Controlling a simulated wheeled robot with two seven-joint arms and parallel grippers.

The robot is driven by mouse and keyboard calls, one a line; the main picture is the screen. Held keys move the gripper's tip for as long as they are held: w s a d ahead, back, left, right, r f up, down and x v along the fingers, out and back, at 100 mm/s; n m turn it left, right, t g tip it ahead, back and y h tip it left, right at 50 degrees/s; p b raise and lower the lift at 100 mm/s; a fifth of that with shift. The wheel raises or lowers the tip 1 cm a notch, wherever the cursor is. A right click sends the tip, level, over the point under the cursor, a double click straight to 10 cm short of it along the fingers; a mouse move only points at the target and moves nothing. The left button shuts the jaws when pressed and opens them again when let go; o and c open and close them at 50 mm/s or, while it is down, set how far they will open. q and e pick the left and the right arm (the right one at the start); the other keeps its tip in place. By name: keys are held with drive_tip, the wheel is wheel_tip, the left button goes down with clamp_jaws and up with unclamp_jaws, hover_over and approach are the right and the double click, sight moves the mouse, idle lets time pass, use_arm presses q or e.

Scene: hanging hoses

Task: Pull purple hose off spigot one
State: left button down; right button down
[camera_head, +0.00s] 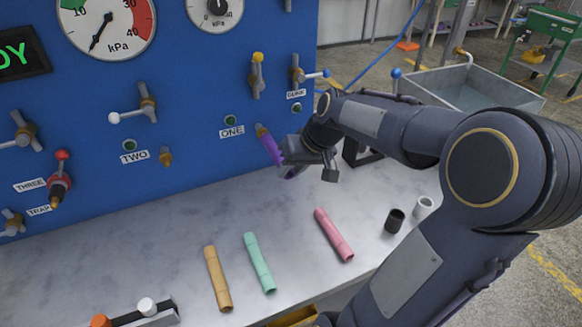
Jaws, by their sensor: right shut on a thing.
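The purple hose (270,149) hangs at spigot one (260,130), just right of the label "ONE" (232,131) on the blue panel. Its upper end meets the brass spigot tip, and its lower part bends down to the right behind my gripper. My right gripper (289,165) is shut on the purple hose close to the panel, above the bench. The fingertips are partly hidden by the gripper body. My left gripper is not in view.
Tan (217,278), mint (259,263) and pink (333,235) hose pieces lie on the grey bench (150,240). Black (395,221) and white (423,207) cups stand at right. Valve handles and spigot two (166,157) stick out of the panel.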

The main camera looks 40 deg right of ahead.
drive_tip(key=shift+s+a, duration=0.3)
drive_tip(key=shift+s, duration=0.65)
drive_tip(key=shift+s+a, duration=0.1)
drive_tip(key=shift+s, duration=0.1)
drive_tip(key=shift+r, duration=0.1)
wheel_tip(320, 180, up, 8)
drive_tip(key=p, duration=0.6)
idle(0.4)
